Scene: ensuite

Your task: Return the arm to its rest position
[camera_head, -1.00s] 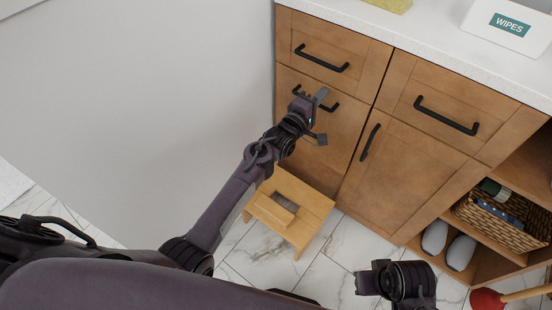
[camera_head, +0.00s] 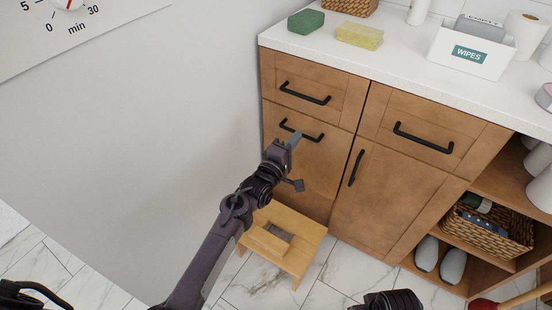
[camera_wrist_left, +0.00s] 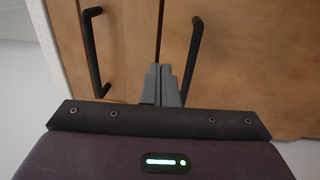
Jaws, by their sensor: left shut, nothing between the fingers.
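My left arm reaches from the bottom of the head view toward the wooden cabinet (camera_head: 392,190). Its left gripper (camera_head: 294,142) is in front of the second left drawer, close to that drawer's black handle (camera_head: 312,136). In the left wrist view the gripper's grey fingers (camera_wrist_left: 161,86) are together with nothing between them. Two black handles show beyond the fingers there, on the wooden fronts. I cannot tell whether the fingertips touch the cabinet. At the bottom right of the head view a dark part of my right arm shows, but its fingers are not visible.
A wooden step stool (camera_head: 300,242) stands on the marble floor below my left gripper. A grey wall (camera_head: 150,150) is on the left. The white counter (camera_head: 400,80) carries a green sponge (camera_head: 306,21), a yellow sponge (camera_head: 359,35) and a wipes box (camera_head: 470,54). Slippers (camera_head: 453,266) and a basket are on the right shelves.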

